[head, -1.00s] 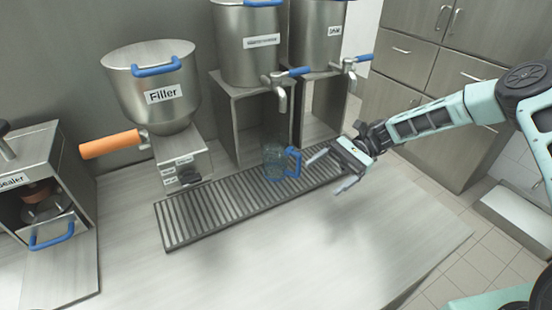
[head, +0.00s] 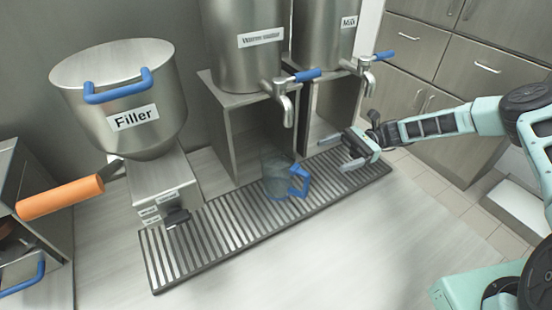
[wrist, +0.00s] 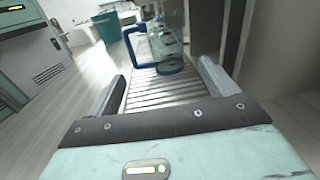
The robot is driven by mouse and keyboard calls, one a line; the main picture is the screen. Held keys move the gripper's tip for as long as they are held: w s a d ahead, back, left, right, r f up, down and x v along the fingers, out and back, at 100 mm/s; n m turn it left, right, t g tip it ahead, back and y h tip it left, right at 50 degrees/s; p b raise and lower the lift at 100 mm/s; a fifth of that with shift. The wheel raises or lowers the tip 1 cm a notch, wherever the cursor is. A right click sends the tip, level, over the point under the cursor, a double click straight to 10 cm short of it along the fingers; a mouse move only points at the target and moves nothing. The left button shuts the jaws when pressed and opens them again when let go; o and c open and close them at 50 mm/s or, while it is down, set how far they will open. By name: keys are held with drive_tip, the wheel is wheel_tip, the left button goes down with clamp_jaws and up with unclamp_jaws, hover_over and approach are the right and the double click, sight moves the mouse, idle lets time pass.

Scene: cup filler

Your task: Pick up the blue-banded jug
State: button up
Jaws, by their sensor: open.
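The blue-banded jug (head: 277,178) is clear, with a blue handle on its right side and a blue band at its base. It stands upright on the slatted drip tray (head: 160,278), in front of the metal stand under the water dispenser. My gripper (head: 338,153) is open and empty, to the right of the jug and apart from it. In the wrist view the jug (wrist: 167,45) stands ahead, beyond my open fingers (wrist: 160,92), with its blue handle on the left. Its top is cut off there.
Two metal dispensers with blue-handled taps, water (head: 245,45) and milk (head: 325,35), stand behind. The counter (head: 300,255) in front of the tray is clear.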

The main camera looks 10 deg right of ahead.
drive_tip(key=shift+w, duration=0.35)
drive_tip(key=shift+a+r, duration=0.1)
drive_tip(key=shift+a, duration=0.25)
drive_tip(key=p, duration=0.6)
approach(279, 169)
drive_tip(key=a+f, duration=0.1)
drive_tip(key=w+a+f, duration=0.1)
drive_tip(key=f, duration=0.1)
drive_tip(key=w+a+f, duration=0.1)
drive_tip(key=a, duration=0.1)
drive_tip(key=shift+w+f, duration=0.1)
drive_tip(key=shift+f, duration=0.15)
drive_tip(key=p+x, duration=0.1)
drive_tip(key=x, duration=0.1)
drive_tip(key=p+x, duration=0.2)
drive_tip(key=shift+w+a+r, duration=0.1)
drive_tip(key=shift+r, duration=0.1)
drive_tip(key=shift+a+f, duration=0.2)
drive_tip(key=shift+a, duration=0.3)
drive_tip(key=c, duration=1.2)
drive_tip(key=shift+r, duration=0.15)
